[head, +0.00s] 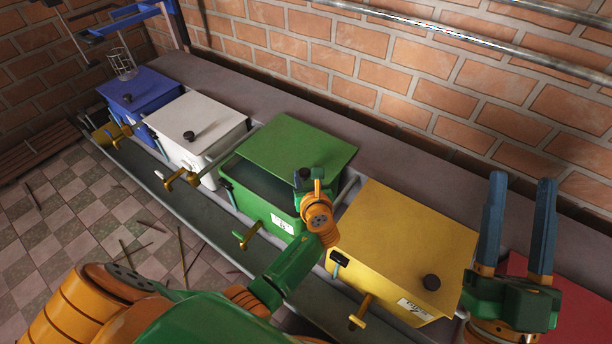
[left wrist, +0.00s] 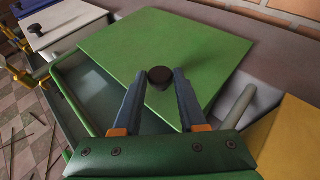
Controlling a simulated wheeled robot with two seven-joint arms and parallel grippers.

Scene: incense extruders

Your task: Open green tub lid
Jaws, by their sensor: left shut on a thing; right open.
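The green tub (head: 262,193) stands in the row between the white and yellow tubs. Its green lid (head: 300,148) is turned askew and shifted toward the wall, so part of the tub's dark inside (left wrist: 90,85) shows at the front left. My left gripper (head: 306,178) is over the lid's near corner, shut on the dark round knob (left wrist: 160,77), which shows between its fingertips in the left wrist view. My right gripper (head: 521,225) is open and empty, raised at the right above the red tub, fingers pointing up.
The blue tub (head: 140,93), white tub (head: 197,128) and yellow tub (head: 402,245) have their lids on. A red tub (head: 570,300) is partly hidden at the right. A brick wall (head: 400,60) and metal pipes run behind. Thin sticks lie on the checkered floor.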

